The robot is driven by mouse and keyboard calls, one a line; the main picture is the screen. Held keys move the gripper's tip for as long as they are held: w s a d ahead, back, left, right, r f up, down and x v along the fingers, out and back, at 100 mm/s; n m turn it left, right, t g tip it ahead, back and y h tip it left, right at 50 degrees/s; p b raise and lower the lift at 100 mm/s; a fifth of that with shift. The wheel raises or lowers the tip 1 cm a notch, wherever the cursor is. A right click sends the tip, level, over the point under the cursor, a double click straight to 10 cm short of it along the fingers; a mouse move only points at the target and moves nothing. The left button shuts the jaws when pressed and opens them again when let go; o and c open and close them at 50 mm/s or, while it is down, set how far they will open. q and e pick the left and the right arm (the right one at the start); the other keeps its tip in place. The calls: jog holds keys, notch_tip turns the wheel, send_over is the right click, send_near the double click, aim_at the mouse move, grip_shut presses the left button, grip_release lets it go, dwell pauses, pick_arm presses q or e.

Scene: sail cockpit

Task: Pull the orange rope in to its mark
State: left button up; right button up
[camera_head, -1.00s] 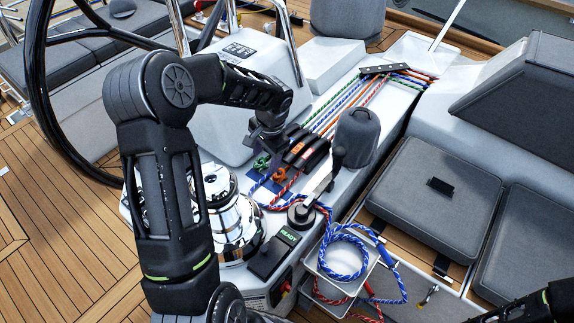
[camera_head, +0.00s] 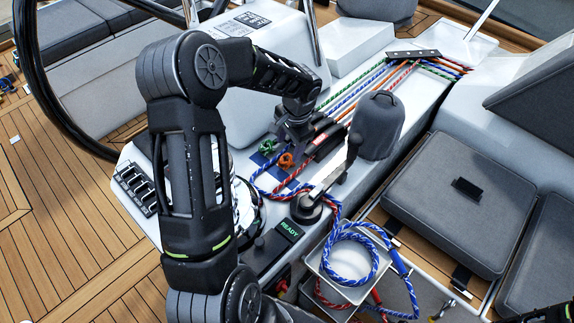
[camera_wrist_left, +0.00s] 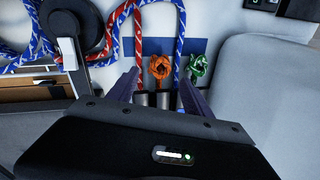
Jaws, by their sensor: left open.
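The orange rope ends in an orange knot (camera_head: 286,160) in front of the black rope clutches (camera_head: 325,143). A green knot (camera_head: 266,147) lies beside it. My left gripper (camera_head: 292,132) hangs over the clutches, just behind the knots, and hides part of them. In the left wrist view its jaws (camera_wrist_left: 160,90) are apart and empty, with the orange knot (camera_wrist_left: 159,67) between and beyond the fingertips, and the green knot (camera_wrist_left: 199,66) by the right finger. No mark on the orange rope can be made out.
A winch handle (camera_head: 340,180) and a grey padded cover (camera_head: 376,125) stand right of the clutches. Blue rope (camera_head: 347,262) lies coiled over a white tray. The steering wheel (camera_head: 30,70) is at the left.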

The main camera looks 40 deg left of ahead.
aim_at(286, 159)
pick_arm(q)
jog(key=shift+f, duration=0.2)
jog(key=f, duration=0.2)
jog(key=a+f, duration=0.1)
jog(key=f, duration=0.2)
jog(key=f+p, duration=0.1)
jog(key=f, duration=0.1)
jog(key=shift+w+a+f, duration=0.25)
jog(key=shift+f, duration=0.05)
jog(key=shift+c, duration=0.6)
grip_shut()
dwell(0.4)
